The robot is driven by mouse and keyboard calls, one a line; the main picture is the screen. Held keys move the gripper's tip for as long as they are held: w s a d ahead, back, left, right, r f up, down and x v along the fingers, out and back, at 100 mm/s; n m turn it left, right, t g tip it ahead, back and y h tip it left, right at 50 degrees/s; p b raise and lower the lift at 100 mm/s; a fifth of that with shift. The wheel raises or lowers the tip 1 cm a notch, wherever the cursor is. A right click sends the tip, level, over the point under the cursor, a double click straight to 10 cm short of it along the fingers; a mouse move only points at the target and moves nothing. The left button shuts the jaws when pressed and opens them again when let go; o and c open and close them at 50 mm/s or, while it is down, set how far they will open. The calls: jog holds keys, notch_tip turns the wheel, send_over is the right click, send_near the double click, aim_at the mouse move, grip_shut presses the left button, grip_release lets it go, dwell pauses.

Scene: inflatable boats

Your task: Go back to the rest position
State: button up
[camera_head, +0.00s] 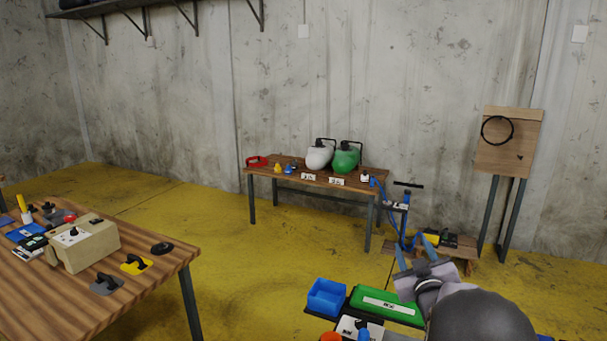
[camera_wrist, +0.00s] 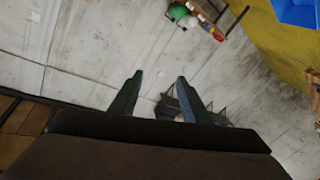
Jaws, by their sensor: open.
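My gripper (camera_head: 413,250) is raised at the lower right of the head view, in front of the yellow floor and above the tray area. Its two blue-grey fingers point up and away, toward the back wall. In the wrist view my gripper (camera_wrist: 159,80) has its fingers apart with nothing between them. Beyond the fingers the wrist view shows mostly bare concrete wall. My dark rounded arm link fills the bottom right of the head view and hides what is behind it.
Below my gripper are a blue bin (camera_head: 326,297) and a green case (camera_head: 386,305). A wooden table (camera_head: 150,300) with tools stands at left. A back table (camera_head: 262,172) bears a white tank (camera_head: 319,157) and a green tank (camera_head: 345,160). A wooden board (camera_head: 508,150) stands at right.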

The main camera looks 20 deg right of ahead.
jog(key=w+a+f+n+g+y, duration=0.1)
jog(key=a+f+g+y, duration=0.15)
jog(key=a+f, duration=0.5)
jog(key=w+a+f+n+g+y, duration=0.1)
jog(key=a+f+g+y, duration=0.3)
jog(key=a, duration=0.7)
jog(key=s+a+f+m+g, duration=0.1)
jog(key=s+a+f+g, duration=0.25)
jog(key=s+a, duration=0.4)
jog(key=s+a+f+g+y, duration=0.1)
jog(key=s+a+f+g, duration=0.25)
jog(key=s, duration=0.65)
jog(key=s+a+f+m+g, duration=0.1)
jog(key=s+a+f+g, duration=0.25)
jog(key=s+a, duration=0.4)
notch_tip(320, 180, down, 32)
jog(key=s+d+b, duration=0.1)
jog(key=b, duration=3.1)
jog(key=shift+s+d+t, duration=0.3)
jog(key=shift+d+t, duration=0.05)
jog(key=shift+t, duration=0.05)
